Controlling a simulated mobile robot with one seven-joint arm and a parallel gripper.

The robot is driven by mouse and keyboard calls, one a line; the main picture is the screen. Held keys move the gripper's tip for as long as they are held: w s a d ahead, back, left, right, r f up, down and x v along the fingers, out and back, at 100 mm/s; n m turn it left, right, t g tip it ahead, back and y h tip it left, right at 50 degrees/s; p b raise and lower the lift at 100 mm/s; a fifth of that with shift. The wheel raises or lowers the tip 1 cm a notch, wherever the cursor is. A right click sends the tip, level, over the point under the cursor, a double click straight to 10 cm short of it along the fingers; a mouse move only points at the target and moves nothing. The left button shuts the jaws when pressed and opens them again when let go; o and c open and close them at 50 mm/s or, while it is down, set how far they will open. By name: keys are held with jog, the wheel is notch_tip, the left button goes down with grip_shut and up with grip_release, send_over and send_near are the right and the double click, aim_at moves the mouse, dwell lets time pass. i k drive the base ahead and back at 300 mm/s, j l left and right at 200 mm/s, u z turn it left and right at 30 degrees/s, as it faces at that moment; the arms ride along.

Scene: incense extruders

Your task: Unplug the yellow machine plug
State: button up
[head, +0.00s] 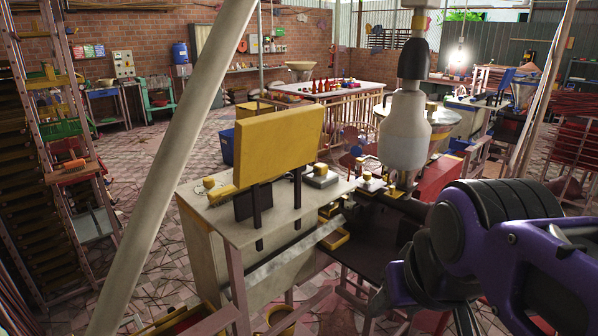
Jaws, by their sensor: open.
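The yellow machine (278,144) at centre left has a broad yellow box on dark posts above a cream cabinet (206,240). Small yellow pieces (220,193) sit on the cabinet top at its left. I cannot make out a plug, cord or socket for certain; it may be hidden or too small. My purple and black arm comes in from the right. My gripper (425,305) appears at its lower end, dark and partly cut off by the bottom edge. It is open, right of the cabinet and apart from the yellow box; nothing shows between its fingers.
A pale slanted pole (172,165) crosses the left foreground. A grey and white upright cylinder (405,125) hangs close by, above dark machine parts. A blue bin (227,147) stands behind the yellow box. Racks (62,180) line the left.

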aim_at(320, 169)
jog(key=l+u, duration=0.35)
jog(key=l, duration=0.45)
jog(key=i+l+u, duration=0.2)
jog(key=l, duration=0.15)
jog(key=i+l+u, duration=0.25)
jog(key=l, duration=0.15)
jog(key=i+l+u, duration=0.55)
jog(key=i+l, duration=0.25)
jog(key=l+u, duration=0.5)
jog(key=j+z, duration=0.5)
